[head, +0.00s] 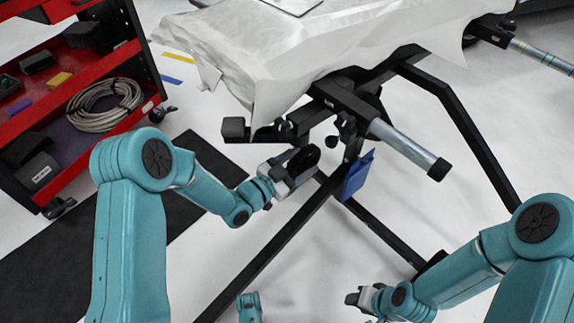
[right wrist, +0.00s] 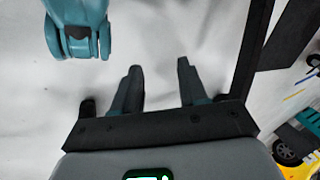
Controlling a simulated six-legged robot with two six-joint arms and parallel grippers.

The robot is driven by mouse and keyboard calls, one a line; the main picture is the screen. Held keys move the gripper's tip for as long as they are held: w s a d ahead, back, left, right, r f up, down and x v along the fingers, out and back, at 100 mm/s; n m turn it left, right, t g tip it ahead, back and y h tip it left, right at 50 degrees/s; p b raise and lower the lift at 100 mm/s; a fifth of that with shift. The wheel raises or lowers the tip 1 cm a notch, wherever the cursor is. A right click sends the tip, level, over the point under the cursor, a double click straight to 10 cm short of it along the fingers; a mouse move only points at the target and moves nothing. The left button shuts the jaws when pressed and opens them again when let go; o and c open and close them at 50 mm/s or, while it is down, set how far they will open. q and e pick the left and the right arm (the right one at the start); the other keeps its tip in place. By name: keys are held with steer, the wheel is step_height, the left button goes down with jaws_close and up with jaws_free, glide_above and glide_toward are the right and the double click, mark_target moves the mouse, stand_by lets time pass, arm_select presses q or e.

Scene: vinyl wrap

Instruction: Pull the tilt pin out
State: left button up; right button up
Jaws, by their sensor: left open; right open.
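The stand (head: 478,140) has a black frame and carries a part wrapped in pale sheet (head: 290,55). Below the part is a black bracket with small dark knobs (head: 345,125) and a grey tube (head: 400,143) with a black end. I cannot tell which small piece is the tilt pin; it may be hidden by my left gripper. My left gripper (head: 305,160) is open, just below and in front of the bracket; I cannot tell whether it touches anything. My right gripper (head: 352,297) is low, away from the bracket. Its fingers (right wrist: 157,72) are apart and empty in the right wrist view.
A red tool cart (head: 98,62) with a coiled cable (head: 105,103) stands at the left. A dark mat (head: 60,255) lies on the floor. A blue piece (head: 357,177) hangs under the bracket. The stand's legs cross the floor between my arms.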

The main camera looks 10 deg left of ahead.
arm_select(q)
steer(key=v, duration=0.4)
steer(key=shift+s+a+p, duration=0.3)
steer(key=shift+p, duration=0.1)
arm_select(e)
steer(key=shift+s+a+r, duration=0.1)
steer(key=shift+s+r, duration=0.4)
steer(key=shift+r, duration=0.15)
arm_select(q)
steer(key=s+r+n+g+y+p, duration=0.2)
steer(key=s+r+n+g+p, duration=0.2)
steer(key=s+p, duration=0.4)
steer(key=s+a+r+n+g+y+p, duration=0.1)
steer(key=s+r+n+g+p, duration=0.3)
steer(key=s+p, duration=0.5)
steer(key=s+r+n+g+y+p, duration=0.4)
steer(key=s+r+p, duration=0.4)
steer(key=p, duration=1)
steer(key=shift+s+a+g, duration=0.35)
steer(key=shift+s+g, duration=0.15)
steer(key=shift+g, duration=0.4)
arm_select(e)
step_height(320, 180, up, 35)
steer(key=s+a+g, duration=0.1)
steer(key=s, duration=0.1)
steer(key=shift+s+a+f+n, duration=0.15)
steer(key=shift+s+a+n, duration=0.1)
steer(key=shift+s+n, duration=0.05)
arm_select(q)
steer(key=shift+s, duration=0.1)
